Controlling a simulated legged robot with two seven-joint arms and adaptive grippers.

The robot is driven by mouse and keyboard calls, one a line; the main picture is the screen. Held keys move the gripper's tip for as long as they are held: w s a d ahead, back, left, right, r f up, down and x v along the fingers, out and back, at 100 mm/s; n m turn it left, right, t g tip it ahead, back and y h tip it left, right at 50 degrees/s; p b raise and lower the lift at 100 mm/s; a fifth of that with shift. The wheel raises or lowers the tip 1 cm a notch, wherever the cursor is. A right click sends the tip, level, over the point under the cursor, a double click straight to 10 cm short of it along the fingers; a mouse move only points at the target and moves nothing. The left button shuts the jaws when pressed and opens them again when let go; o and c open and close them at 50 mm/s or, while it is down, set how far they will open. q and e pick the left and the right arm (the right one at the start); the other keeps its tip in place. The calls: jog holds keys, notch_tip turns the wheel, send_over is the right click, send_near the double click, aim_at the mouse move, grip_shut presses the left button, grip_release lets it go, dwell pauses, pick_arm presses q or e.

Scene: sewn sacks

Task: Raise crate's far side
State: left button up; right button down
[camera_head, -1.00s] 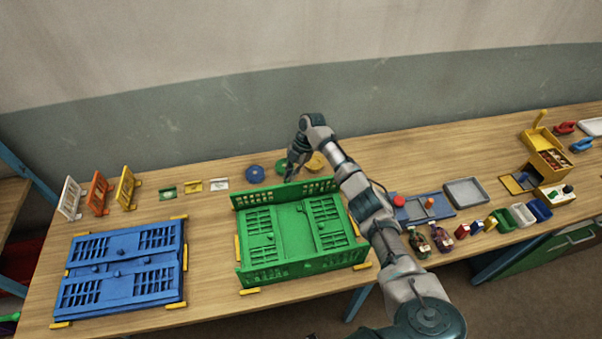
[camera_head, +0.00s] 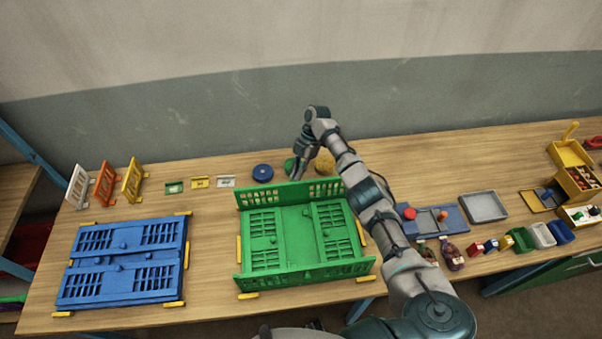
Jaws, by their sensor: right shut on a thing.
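The green crate (camera_head: 290,237) sits on the table in the middle of the camera_head view. Its far side (camera_head: 263,199) stands about upright, with light showing through its slots. Its near side (camera_head: 305,271) is also up, and folded panels lie flat between them. My right gripper (camera_head: 297,172) is at the top edge of the far side, near its middle, shut on it. Its fingertips are small and partly hidden by the panel. My right arm covers the crate's right far corner. My left gripper is not in view.
A folded blue crate (camera_head: 122,263) lies to the left. Yellow blocks (camera_head: 239,250) border both crates. Blue (camera_head: 262,172) and yellow (camera_head: 325,161) discs lie behind the green crate. Small upright panels (camera_head: 132,180) stand at the back left. Trays (camera_head: 484,207) and small parts fill the right.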

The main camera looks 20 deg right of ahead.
jog(key=c, duration=1.5)
grip_release()
jog(key=shift+d+x, duration=0.25)
jog(key=shift+x, duration=0.9)
jog(key=shift+o, duration=0.8)
jog(key=shift+w+f, duration=0.1)
jog(key=shift+f, duration=0.1)
jog(key=shift+w+r, duration=0.1)
jog(key=shift+w, duration=0.1)
jog(key=shift+r, duration=0.1)
